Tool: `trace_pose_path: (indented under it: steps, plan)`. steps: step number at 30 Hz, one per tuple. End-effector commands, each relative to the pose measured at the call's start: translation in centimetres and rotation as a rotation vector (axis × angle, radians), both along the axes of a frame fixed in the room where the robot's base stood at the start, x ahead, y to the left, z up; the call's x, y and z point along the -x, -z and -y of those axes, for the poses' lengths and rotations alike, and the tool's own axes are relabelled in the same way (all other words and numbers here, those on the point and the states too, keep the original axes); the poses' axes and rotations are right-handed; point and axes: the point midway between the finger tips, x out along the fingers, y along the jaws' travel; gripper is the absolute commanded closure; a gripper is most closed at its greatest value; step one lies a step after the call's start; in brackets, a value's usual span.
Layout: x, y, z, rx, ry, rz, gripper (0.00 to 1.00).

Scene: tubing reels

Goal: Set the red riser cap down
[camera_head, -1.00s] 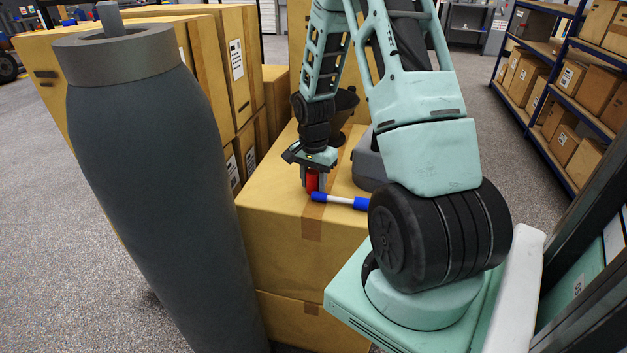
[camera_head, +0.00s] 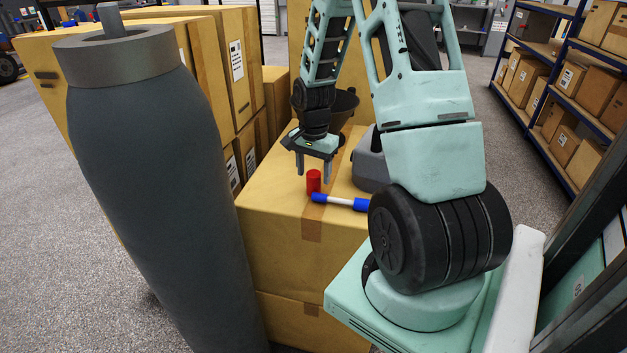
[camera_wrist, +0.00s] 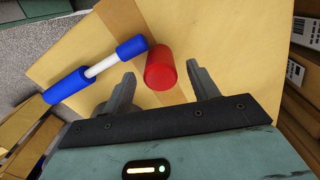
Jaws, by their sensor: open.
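The red riser cap (camera_head: 313,181) is a small red cylinder standing upright on top of a cardboard box (camera_head: 268,205), near its front edge. My gripper (camera_head: 313,180) is open and empty, its fingers just above and around the cap's upper part in the head view. In the wrist view the red cap (camera_wrist: 160,68) lies ahead, between and beyond the two spread fingers (camera_wrist: 163,88), with gaps on both sides. The cap looks free of the fingers.
A blue-and-white rod (camera_head: 340,201) lies right beside the cap on the box. A dark funnel-like bowl (camera_head: 342,105) and a grey object (camera_head: 369,160) stand behind. A large dark grey cylinder (camera_head: 160,190) rises at left. The box top left of the cap is bare.

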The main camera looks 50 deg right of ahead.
Motion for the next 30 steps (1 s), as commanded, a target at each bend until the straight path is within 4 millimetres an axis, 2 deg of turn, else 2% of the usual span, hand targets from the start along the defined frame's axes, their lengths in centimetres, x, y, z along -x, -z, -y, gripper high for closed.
trace_pose_path:
  steps: [1,6,12,18,30]
  plan:
    - [-0.1,-1.3,0.1,0.004,0.000,0.006,0.41]
    - [-0.1,-4.8,0.0,0.004,-0.002,0.004,0.41]
    - [0.0,-7.6,0.0,0.003,-0.001,0.002,0.41]
    - [0.0,-8.4,0.0,0.001,-0.002,0.001,0.41]
    - [0.0,-8.4,0.0,0.000,-0.001,0.000,0.41]
